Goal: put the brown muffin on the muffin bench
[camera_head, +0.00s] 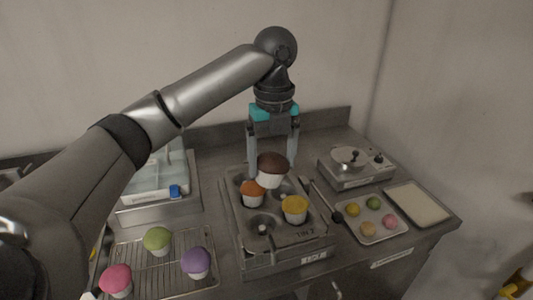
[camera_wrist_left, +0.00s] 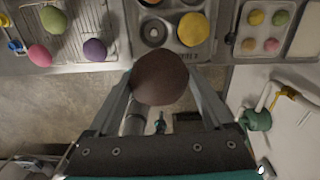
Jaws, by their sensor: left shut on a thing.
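The brown muffin (camera_head: 272,163), with a dark top and a pale wrapper, is between the fingers of my left gripper (camera_head: 272,160), above the metal muffin tin (camera_head: 314,232). In the left wrist view the brown muffin (camera_wrist_left: 160,78) fills the space between the fingertips, and my left gripper (camera_wrist_left: 160,88) is shut on it. The tin has round wells; an orange muffin (camera_head: 252,193) and a yellow muffin (camera_head: 294,208) sit in it, with an empty well at the front. The brown muffin hides part of the tin behind it. My right gripper is not in view.
A wire rack (camera_head: 160,273) with pink, green and purple muffins is at the front left. A tray (camera_head: 391,231) of small coloured pieces and a pale flat tray (camera_head: 419,204) lie at the right. A scale-like device (camera_head: 352,172) stands behind them.

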